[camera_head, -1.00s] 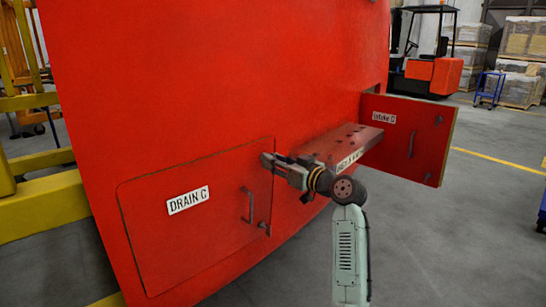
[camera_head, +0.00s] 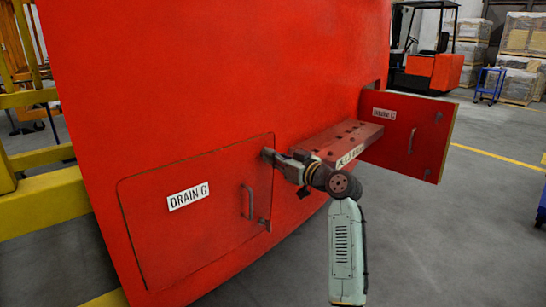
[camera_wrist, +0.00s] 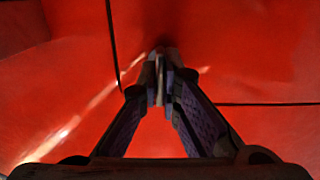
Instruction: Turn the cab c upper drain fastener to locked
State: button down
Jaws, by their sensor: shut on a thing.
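The closed red panel marked DRAIN C (camera_head: 150,230) sits low on the red nosecone, with a vertical handle (camera_head: 248,202) near its right edge. My gripper (camera_head: 270,154) is at the panel's upper right corner. In the wrist view my gripper (camera_wrist: 161,82) has its fingers close together around a small grey piece, the upper drain fastener (camera_wrist: 160,70), which stands out from the red surface. The fingers hide most of it, so I cannot tell its angle. The lower fastener (camera_head: 264,223) shows at the panel's lower right corner.
A shelf (camera_head: 335,146) with holes juts out just right of my gripper. The open Intake C door (camera_head: 405,140) stands out to its right. Yellow framework (camera_head: 45,205) is at the left. The grey floor in front is clear.

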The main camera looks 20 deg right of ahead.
dwell(0.4)
jog(key=m+p, duration=0.2)
jog(key=m, duration=0.3)
jog(key=shift+r+p, duration=0.15)
jog(key=shift+p, duration=0.2)
jog(key=m+p, duration=0.3)
jog(key=m, duration=0.2)
jog(key=shift+w+d+m, duration=0.1)
jog(key=shift+d+m, duration=0.05)
jog(key=shift+m, duration=0.25)
jog(key=shift+d+f+m+p, duration=0.1)
jog(key=shift+f+m+p, duration=0.05)
jog(key=shift+m+p, duration=1.45)
jog(key=shift+f+m+p, duration=0.1)
jog(key=shift+m+p, duration=1.2)
jog(key=shift+m, duration=0.6)
jog(key=c, duration=1.8)
grip_release()
jog(key=shift+f, duration=0.1)
